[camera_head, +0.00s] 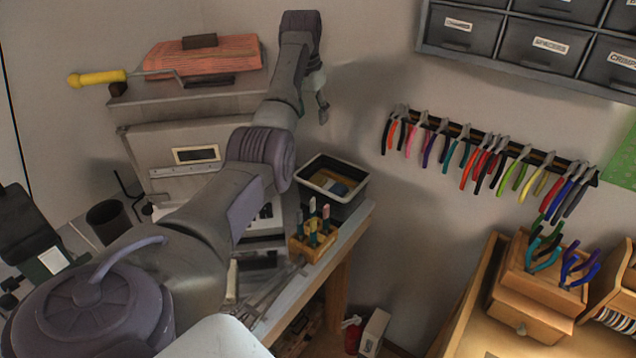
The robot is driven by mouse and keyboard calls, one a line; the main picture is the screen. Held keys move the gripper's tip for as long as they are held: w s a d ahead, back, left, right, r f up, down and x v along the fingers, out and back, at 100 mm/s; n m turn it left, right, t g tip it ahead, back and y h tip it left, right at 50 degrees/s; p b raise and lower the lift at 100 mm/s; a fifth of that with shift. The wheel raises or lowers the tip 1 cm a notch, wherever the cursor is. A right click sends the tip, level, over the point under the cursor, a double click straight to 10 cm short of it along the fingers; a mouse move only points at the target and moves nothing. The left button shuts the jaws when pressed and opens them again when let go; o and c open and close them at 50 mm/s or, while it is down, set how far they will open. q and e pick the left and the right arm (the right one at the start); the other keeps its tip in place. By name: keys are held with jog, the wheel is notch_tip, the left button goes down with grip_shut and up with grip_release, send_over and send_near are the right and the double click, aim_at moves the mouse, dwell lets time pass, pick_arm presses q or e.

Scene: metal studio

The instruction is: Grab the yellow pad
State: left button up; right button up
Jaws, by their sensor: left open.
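A flat yellowish piece (322,180), which looks like the yellow pad, lies in a black bin (362,187) with a pale rim at the back of the workbench. A blue item (339,189) lies beside it in the bin. My left arm reaches up from the lower left across the bench. My left gripper (322,110) hangs below the arm's far end, above the bin and apart from it. It is small in the picture, open, with nothing seen between its fingers. My right gripper is not in view.
A wooden block with upright tools (312,242) stands in front of the bin. Pliers hang on a wall rack (490,148) at right, below grey drawers (535,40). A metal box (150,138) stands at the back left. A wooden desk (484,325) is at lower right.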

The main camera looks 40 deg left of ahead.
pick_arm(q)
jog(key=b, duration=0.9)
send_near(317, 180)
notch_tip(317, 180, down, 4)
jog(key=shift+r+p, duration=0.2)
jog(key=shift+p, duration=0.75)
jog(key=shift+w+f, duration=0.15)
jog(key=shift+f, duration=0.25)
jog(key=shift+w+a+f, duration=0.1)
jog(key=shift+w+f, duration=0.1)
jog(key=shift+f, duration=0.55)
jog(key=shift+w+f, duration=0.15)
jog(key=shift+f, duration=0.55)
jog(key=shift+w+a+f, duration=0.1)
jog(key=shift+w+f, duration=0.1)
jog(key=shift+f, duration=0.55)
jog(key=c, duration=0.6)
